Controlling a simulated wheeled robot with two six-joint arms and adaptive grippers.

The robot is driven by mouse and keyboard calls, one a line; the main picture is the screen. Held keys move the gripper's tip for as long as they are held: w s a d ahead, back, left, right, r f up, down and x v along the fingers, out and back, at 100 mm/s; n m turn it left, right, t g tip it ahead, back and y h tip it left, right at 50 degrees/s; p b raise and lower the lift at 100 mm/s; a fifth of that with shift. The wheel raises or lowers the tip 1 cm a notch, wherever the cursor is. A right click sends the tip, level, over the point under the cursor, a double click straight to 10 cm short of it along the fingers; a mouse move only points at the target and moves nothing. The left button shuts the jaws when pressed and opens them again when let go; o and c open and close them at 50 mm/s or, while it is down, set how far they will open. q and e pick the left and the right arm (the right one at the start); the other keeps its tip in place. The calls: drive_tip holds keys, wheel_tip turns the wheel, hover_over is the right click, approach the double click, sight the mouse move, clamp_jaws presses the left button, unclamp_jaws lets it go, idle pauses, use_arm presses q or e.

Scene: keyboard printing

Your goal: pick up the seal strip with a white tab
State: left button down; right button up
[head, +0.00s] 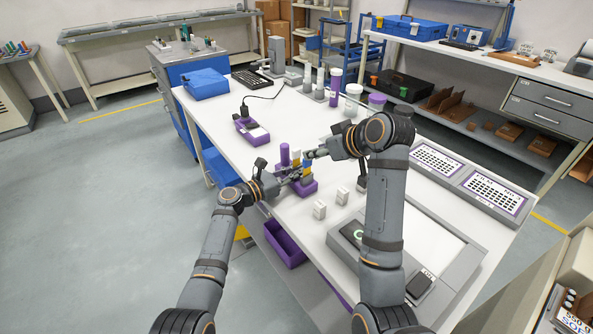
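I cannot make out a seal strip with a white tab for certain. A purple stand (308,188) on the white table holds a purple cylinder (284,153) and small yellow, white and blue pieces (296,158). My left gripper (293,175) reaches in from the left, low beside these pieces. My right gripper (309,156) comes in from the right, close to the same pieces and to the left gripper. Both grippers partly hide the stand. The fingers are too small to tell whether they are open or hold anything.
Small white blocks (319,210) stand right of the stand. A grey device (352,237) lies at the front, with keyboard-like trays (437,161) at the right. A purple device (251,130) and a blue case (206,83) stand farther back. A purple bin (284,243) is below the table edge.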

sight(298, 151)
drive_tip(key=shift+o, duration=1.5)
drive_tip(key=w+a+r+g+h, duration=0.1)
drive_tip(key=w+g, duration=0.1)
drive_tip(key=w+a+r+g+h, duration=0.1)
drive_tip(key=w+a+r+g, duration=0.1)
drive_tip(key=shift+h, duration=0.4)
drive_tip(key=shift+s+r+g+h, duration=0.2)
drive_tip(key=shift+r+g+h, duration=0.2)
drive_tip(key=shift+r, duration=0.05)
drive_tip(key=x, duration=1.2)
drive_tip(key=shift+w+d, duration=0.1)
drive_tip(key=shift+w, duration=0.05)
drive_tip(key=c, duration=1)
